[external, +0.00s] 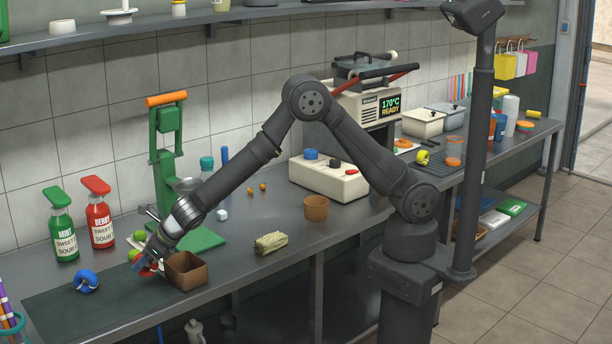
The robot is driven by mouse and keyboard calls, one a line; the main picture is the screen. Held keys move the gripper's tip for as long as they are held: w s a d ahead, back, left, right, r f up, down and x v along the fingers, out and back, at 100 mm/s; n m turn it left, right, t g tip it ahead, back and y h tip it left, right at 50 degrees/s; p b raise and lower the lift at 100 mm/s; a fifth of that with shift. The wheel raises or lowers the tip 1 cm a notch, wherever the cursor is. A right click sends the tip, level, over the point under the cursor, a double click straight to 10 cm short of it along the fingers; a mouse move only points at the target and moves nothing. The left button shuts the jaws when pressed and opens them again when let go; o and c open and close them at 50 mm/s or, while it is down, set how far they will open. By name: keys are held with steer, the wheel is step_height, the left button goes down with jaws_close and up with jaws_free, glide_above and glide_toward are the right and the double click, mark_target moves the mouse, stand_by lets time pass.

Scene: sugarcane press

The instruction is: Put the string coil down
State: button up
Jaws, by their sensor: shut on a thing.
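My gripper (150,264) is low over the left end of the steel counter, pointing down and left. It is shut on a small red thing (147,271), which I take to be the string coil. The fingers hide most of it, and I cannot tell whether it touches the surface below. A blue coil-like roll (87,281) lies apart to the left, on the dark mat (95,308).
A brown open box (186,271) stands just right of my gripper. A pale bundle (271,242) and brown cup (316,208) are further right. The mat's front is clear.

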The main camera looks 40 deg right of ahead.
steer(key=shift+s+a+f, duration=0.35)
steer(key=shift+a+f, duration=0.2)
steer(key=shift+a, duration=0.2)
steer(key=shift+f, duration=2)
steer(key=shift+f, duration=0.15)
steer(key=o, duration=1)
